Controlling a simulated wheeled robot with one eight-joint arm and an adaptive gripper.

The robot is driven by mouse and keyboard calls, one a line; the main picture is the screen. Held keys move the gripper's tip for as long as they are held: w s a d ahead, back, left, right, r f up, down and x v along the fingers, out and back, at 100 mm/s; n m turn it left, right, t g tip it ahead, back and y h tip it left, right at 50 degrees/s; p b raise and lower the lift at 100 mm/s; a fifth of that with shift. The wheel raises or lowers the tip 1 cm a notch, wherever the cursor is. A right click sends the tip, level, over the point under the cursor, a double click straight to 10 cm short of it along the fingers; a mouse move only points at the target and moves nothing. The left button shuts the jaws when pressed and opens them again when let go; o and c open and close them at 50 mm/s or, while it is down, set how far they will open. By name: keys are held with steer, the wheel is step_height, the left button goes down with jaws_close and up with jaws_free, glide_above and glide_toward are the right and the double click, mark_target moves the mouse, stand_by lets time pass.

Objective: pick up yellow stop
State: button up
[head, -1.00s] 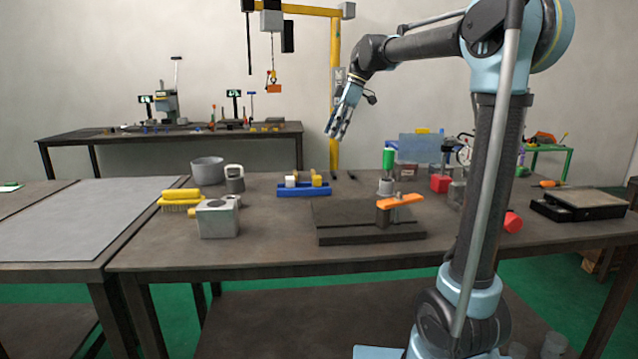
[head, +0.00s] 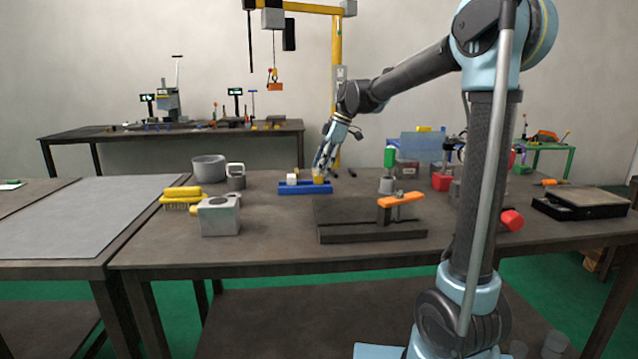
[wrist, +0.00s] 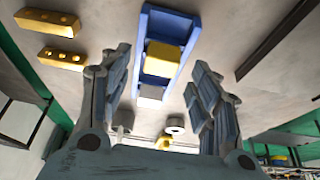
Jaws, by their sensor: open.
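The yellow stop (head: 319,182) is a small yellow block in a blue tray (head: 304,189) on the workbench. A whitish block (head: 292,179) sits in the same tray. In the wrist view the yellow stop (wrist: 165,58) lies in the blue tray (wrist: 181,20), just beyond my fingertips and roughly centred between them. My gripper (head: 323,171) points down over the tray's right end, with its fingers spread and nothing held. In the head view the fingers partly cover the stop. I cannot tell the exact gap between fingertips and stop.
A dark slotted plate with an orange-topped clamp (head: 399,200) stands front right of the tray. A yellow brush (head: 182,197), a grey block (head: 219,216) and a round pot (head: 209,168) stand to its left. Two yellow bars with holes (wrist: 48,21) show in the wrist view.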

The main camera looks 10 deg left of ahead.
mark_target(318, 181)
steer(key=shift+x, duration=1.45)
jaws_close()
steer(key=shift+r, duration=0.15)
